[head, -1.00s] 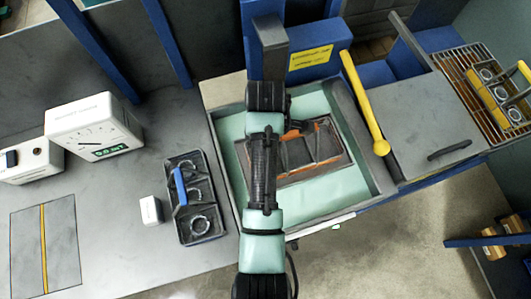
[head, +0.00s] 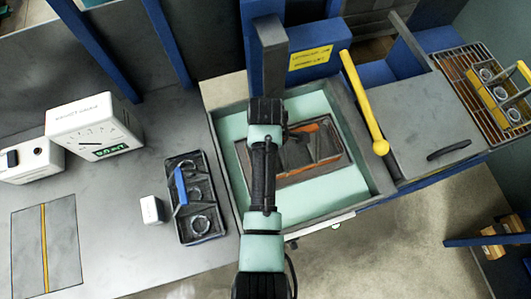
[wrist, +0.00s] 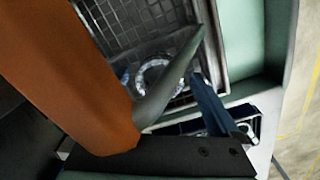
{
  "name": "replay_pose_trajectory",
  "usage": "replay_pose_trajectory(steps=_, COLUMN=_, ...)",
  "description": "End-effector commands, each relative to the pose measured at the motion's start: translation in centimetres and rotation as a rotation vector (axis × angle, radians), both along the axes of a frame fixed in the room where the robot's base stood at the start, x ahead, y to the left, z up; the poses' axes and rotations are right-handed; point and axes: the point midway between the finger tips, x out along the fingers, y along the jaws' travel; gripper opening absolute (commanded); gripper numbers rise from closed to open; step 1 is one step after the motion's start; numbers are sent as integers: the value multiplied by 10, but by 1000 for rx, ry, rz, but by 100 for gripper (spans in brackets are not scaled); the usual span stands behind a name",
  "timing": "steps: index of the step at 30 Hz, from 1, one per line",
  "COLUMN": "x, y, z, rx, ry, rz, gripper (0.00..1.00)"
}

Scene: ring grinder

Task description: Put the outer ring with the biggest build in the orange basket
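The orange basket (head: 322,128) sits in the pale green basin under my arm in the head view. It has orange edges and dark compartments, and its left part is hidden by my arm. In the wrist view a large orange surface (wrist: 62,75) fills the left side, very close. Behind it a metal ring (wrist: 157,75) lies on dark mesh. A black basket with a blue handle (head: 181,186) stands left of the basin and holds rings, one being ring (head: 201,224). A dark pointed part, seemingly of my gripper (wrist: 178,88), shows beside the orange surface; its opening is unclear.
The basin's grey rim (head: 354,150) surrounds the orange basket. A yellow-handled lever (head: 362,100) and a grey lid (head: 435,110) stand to its right. A wire rack (head: 455,65) holds a yellow basket with rings.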

Motion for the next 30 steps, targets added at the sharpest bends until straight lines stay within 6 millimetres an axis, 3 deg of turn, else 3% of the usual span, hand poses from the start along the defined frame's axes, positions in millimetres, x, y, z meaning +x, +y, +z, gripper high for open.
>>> replay_pose_trajectory(steps=11, x=1, y=0, z=10, rx=0, ry=-2, rz=0, gripper=100)
replay_pose_trajectory(steps=26, x=1, y=0, z=110, rx=0, ry=-2, rz=0, gripper=100)
replay_pose_trajectory(steps=30, x=0, y=0, z=122, rx=0, ry=0, rz=0, gripper=100)
